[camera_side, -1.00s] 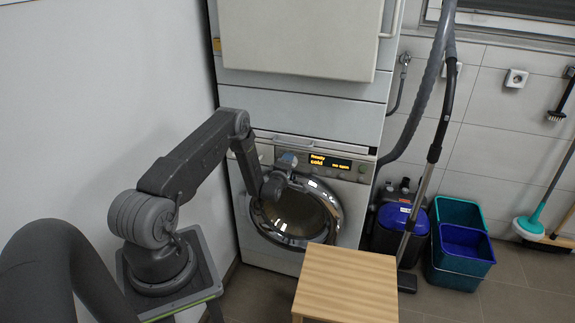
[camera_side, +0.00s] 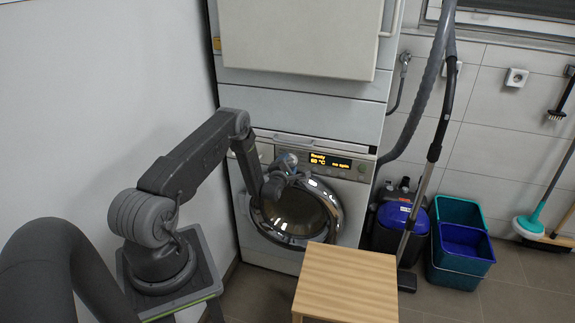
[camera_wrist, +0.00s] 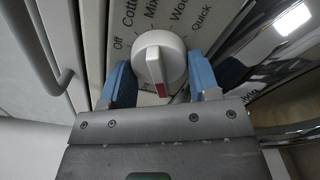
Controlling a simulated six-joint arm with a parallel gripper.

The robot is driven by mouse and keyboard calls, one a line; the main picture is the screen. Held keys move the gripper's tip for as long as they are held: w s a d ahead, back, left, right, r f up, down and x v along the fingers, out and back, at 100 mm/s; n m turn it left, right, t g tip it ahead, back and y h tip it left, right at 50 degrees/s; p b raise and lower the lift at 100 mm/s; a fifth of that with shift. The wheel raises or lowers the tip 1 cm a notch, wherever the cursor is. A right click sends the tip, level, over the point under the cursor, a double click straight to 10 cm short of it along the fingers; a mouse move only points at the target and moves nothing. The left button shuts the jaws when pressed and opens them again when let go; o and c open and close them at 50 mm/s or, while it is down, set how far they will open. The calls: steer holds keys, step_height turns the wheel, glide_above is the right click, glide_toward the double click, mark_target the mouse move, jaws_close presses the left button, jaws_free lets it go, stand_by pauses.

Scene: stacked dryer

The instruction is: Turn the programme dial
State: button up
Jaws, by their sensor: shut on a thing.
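The programme dial (camera_wrist: 160,52) is a round white knob with a raised grip bar and a red mark, which points toward the bottom of the wrist view. Labels around it read Off, Cott..., Mix..., Woo... and Quick. My gripper (camera_wrist: 158,66) has its blue-padded fingers on either side of the dial and is shut on it.
The round door (camera_side: 298,212) of the lower machine is closed, just below my gripper. A wooden stool (camera_side: 347,282) stands in front. A vacuum cleaner (camera_side: 400,225) and teal and blue buckets (camera_side: 462,250) stand to the right.

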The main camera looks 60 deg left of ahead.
stand_by(0.4)
steer(key=o, duration=0.9)
steer(key=shift+d, duration=0.1)
steer(key=v, duration=1.3)
steer(key=shift+s+d+r, duration=0.1)
steer(key=shift+s+d, duration=0.1)
steer(key=shift+s, duration=0.05)
